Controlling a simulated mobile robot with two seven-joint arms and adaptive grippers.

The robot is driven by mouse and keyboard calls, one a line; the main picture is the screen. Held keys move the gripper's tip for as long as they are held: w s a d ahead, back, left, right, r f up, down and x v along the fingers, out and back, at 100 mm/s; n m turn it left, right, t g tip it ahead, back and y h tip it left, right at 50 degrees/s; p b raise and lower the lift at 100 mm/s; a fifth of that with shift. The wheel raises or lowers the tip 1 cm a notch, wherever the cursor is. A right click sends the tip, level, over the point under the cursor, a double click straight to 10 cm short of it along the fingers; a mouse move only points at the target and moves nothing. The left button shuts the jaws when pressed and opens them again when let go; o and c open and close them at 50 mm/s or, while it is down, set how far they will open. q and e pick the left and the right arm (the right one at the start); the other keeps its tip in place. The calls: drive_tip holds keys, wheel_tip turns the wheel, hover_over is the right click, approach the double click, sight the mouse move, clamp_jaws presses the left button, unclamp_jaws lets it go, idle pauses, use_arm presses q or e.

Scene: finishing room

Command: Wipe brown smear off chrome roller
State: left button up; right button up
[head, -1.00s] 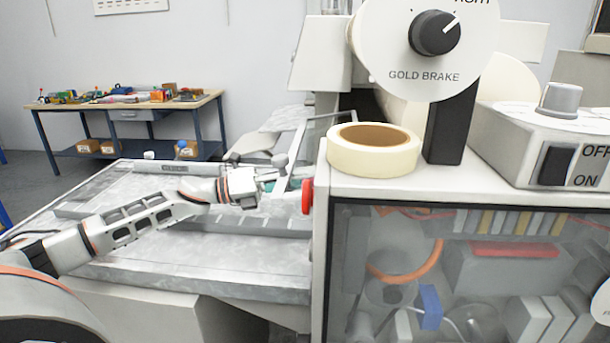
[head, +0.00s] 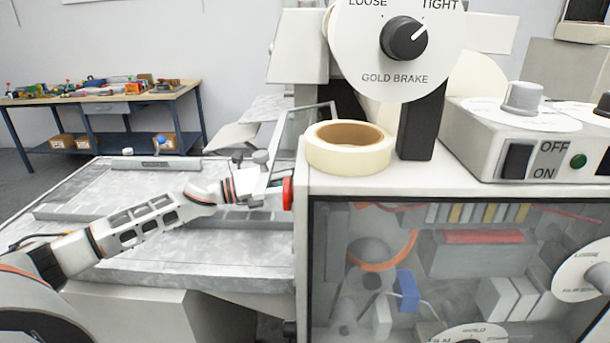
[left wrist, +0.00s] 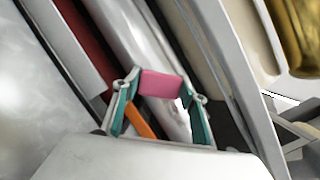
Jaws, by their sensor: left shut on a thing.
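My left gripper (left wrist: 165,104), with teal-lined fingers, is shut on a pink pad (left wrist: 161,85) in the left wrist view. The pad is over a shiny, pale cylinder that looks like the chrome roller (left wrist: 126,34); I cannot tell whether they touch. I cannot make out a brown smear on the part of the roller that shows. In the head view my left arm reaches in from the left, and its gripper end is beside the machine's left side, its fingers mostly hidden near a tilted clear panel (head: 292,140). My right gripper is not in view.
A red knob (head: 288,193) sticks out close to my left gripper. A tape roll (head: 348,147) lies on the white cabinet, below the gold brake dial (head: 394,75). A grey flat bed (head: 120,185) lies under my arm. A gold roll (left wrist: 301,35) is at upper right.

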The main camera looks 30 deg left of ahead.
use_arm(q)
drive_tip(key=shift+w+d+f, duration=0.1)
drive_tip(key=shift+w+d, duration=0.1)
drive_tip(key=shift+d, duration=0.25)
drive_tip(key=shift+w+d+f, duration=0.1)
drive_tip(key=shift+w+d, duration=0.1)
drive_tip(key=shift+d, duration=0.2)
idle(0.5)
drive_tip(key=shift+s+d+p, duration=0.25)
drive_tip(key=shift+s+d, duration=0.1)
drive_tip(key=shift+s, duration=0.45)
drive_tip(key=shift+s+d+p, duration=0.25)
drive_tip(key=shift+s+d, duration=0.05)
drive_tip(key=shift+s, duration=0.5)
drive_tip(key=shift+s+d+p, duration=0.85)
drive_tip(key=shift+s+d, duration=1.5)
drive_tip(key=shift+s, duration=2.3)
drive_tip(key=shift+w+a+b, duration=0.3)
drive_tip(key=shift+w+a, duration=0.2)
drive_tip(key=shift+w, duration=0.55)
drive_tip(key=shift+w+a+b, duration=0.3)
drive_tip(key=shift+w+a, duration=0.25)
drive_tip(key=shift+w, duration=0.55)
drive_tip(key=shift+w+a+b, duration=0.3)
drive_tip(key=shift+w+a, duration=0.2)
drive_tip(key=shift+w, duration=0.55)
